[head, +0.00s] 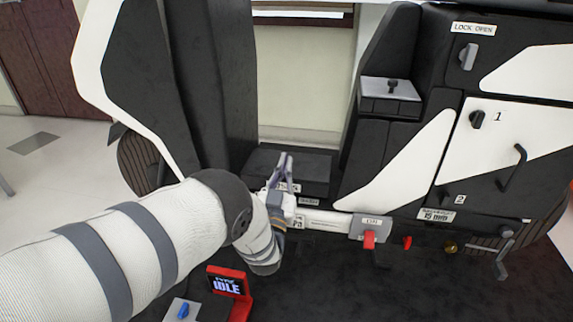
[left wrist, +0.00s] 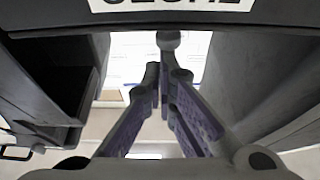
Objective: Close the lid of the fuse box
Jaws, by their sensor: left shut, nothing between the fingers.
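My left gripper (head: 286,160) is shut and empty, its fingertips pointing up in the head view. It stands in front of a low dark box (head: 312,170) in the recess at the middle of the rig. This may be the fuse box, but no readable label confirms it, and the gripper and arm hide part of its front. I cannot tell how its lid stands or whether the gripper touches it. In the left wrist view the closed fingers (left wrist: 168,80) lie between dark panels, below a cut-off white label (left wrist: 170,4). My right gripper is not in view.
Right of the recess are a grey-topped box with a black knob (head: 390,90) and a white panel with knobs and a handle (head: 510,150).

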